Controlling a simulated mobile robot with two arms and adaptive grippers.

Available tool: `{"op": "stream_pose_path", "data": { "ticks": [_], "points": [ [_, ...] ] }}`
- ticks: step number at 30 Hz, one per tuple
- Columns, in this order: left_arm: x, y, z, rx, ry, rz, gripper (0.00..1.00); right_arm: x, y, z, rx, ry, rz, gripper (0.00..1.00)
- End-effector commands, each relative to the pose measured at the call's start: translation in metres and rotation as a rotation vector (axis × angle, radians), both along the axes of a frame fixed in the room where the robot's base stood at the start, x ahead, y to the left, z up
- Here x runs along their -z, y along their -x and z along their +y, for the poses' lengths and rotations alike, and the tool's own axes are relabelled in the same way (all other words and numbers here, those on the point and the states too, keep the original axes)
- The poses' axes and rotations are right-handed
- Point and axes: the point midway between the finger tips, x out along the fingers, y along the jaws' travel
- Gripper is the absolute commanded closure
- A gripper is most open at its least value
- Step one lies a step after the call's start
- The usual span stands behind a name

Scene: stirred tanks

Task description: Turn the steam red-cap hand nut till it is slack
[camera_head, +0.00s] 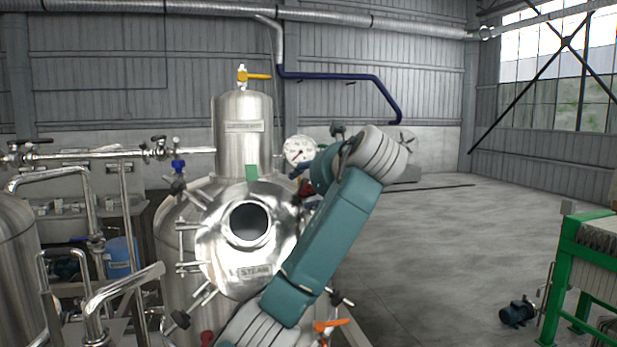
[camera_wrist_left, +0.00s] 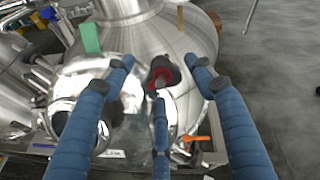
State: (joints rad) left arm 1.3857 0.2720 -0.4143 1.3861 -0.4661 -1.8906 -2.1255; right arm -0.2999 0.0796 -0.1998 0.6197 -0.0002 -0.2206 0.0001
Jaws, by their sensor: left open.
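The tank lid marked STEAM (camera_head: 222,247) is a shiny round cover with a dark round port and several dark-knobbed hand nuts around its rim. The red-cap hand nut (camera_wrist_left: 161,76) is dark with a red ring in the left wrist view. In the head view, a bit of red (camera_head: 306,187) shows at the lid's upper right, mostly hidden by my gripper. My left gripper (camera_head: 308,178) is open there. In the wrist view its blue fingers (camera_wrist_left: 160,66) stand apart on either side of the nut, with a third below. Contact with the nut cannot be told.
A green tag (camera_head: 252,173) and a dial gauge (camera_head: 299,150) are near the lid. An orange handle (camera_head: 331,325) sits low at right. Pipes and valves (camera_head: 120,154) crowd the left.

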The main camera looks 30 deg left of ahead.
Motion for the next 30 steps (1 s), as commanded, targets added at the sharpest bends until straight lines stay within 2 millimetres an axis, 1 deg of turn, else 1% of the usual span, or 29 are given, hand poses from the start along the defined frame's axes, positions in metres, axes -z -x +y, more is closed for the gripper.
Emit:
{"op": "stream_pose_path", "data": {
  "ticks": [1,5,14,17,18,21,30],
  "points": [
    [0.0003,-0.0029,0.0045,-0.001,0.001,0.002,0.45,-0.0055,-0.0001,0.0001,0.0,0.0,0.0,0.73],
    [0.0044,-0.0076,0.0112,0.0,-0.001,0.001,0.45,-0.0082,-0.0001,0.0002,0.0,0.0,0.0,0.73],
    [0.0063,-0.009,0.0129,0.001,-0.001,-0.001,0.45,-0.0079,-0.0002,0.0003,0.0,0.0,-0.001,0.73],
    [0.0063,-0.0089,0.0128,0.001,-0.001,-0.001,0.63,-0.0079,-0.0003,0.0003,0.0,0.0,-0.001,0.73],
    [0.0063,-0.0089,0.0128,0.001,0.0,0.0,0.71,-0.0079,-0.0003,0.0003,0.0,0.0,-0.001,0.73],
    [0.0058,-0.0089,0.0127,0.001,-0.001,-0.001,0.88,-0.008,-0.0003,0.0003,0.0,0.0,-0.001,0.73],
    [0.0037,-0.0088,0.0128,0.001,-0.003,-0.006,0.89,-0.0081,-0.0004,0.0004,0.0,0.0,-0.001,0.73]
  ]
}}
